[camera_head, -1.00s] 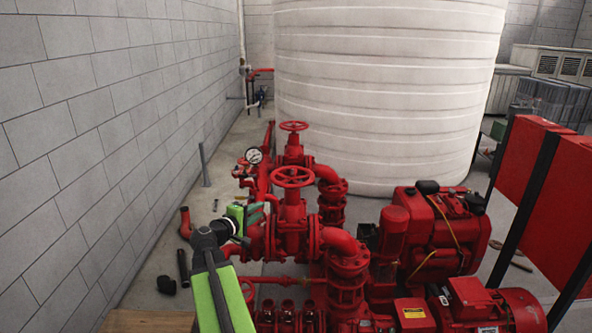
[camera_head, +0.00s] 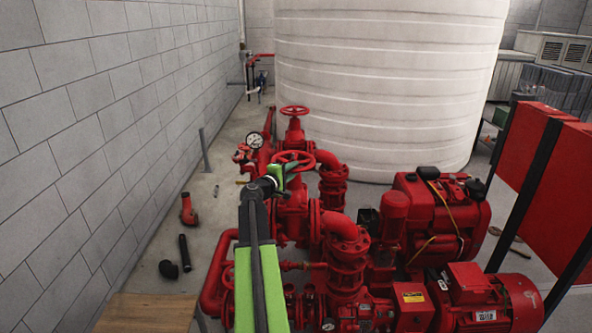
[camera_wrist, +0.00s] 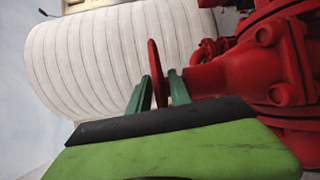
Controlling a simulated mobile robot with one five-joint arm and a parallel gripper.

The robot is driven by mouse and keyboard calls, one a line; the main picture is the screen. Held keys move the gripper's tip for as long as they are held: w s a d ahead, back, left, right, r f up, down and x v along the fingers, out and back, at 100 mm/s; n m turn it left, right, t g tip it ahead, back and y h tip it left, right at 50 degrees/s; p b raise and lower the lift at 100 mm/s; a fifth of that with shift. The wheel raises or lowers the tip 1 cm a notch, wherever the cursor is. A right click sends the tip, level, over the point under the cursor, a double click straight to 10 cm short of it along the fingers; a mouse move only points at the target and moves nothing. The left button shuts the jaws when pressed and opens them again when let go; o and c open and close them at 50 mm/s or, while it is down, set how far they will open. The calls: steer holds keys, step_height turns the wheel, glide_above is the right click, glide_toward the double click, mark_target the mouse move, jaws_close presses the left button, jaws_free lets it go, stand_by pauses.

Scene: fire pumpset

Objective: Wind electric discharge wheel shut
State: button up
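Two red handwheels stand on the red pipework in the head view: a near wheel (camera_head: 296,156) and a far wheel (camera_head: 294,110). I see no label telling which is the electric discharge wheel. My gripper (camera_head: 287,170) is at the near wheel's front left edge and partly hides it. In the wrist view my gripper (camera_wrist: 158,82) has its two green fingers apart, one on each side of the red wheel (camera_wrist: 154,66), seen nearly edge-on. A narrow gap shows beside the left finger. The contact itself is not clear.
Red pump and motor units (camera_head: 482,300) stand at the right, with red cabinets (camera_head: 535,160) beyond. A white tank (camera_head: 390,80) is behind the wheels. A pressure gauge (camera_head: 254,140) sits left of them. Loose black pipe pieces (camera_head: 184,252) lie on the floor by the block wall.

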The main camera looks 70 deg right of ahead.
steer(key=shift+s+d+f, duration=0.1)
steer(key=shift+s+d, duration=0.1)
steer(key=shift+d, duration=0.95)
steer(key=shift+c, duration=0.4)
jaws_close()
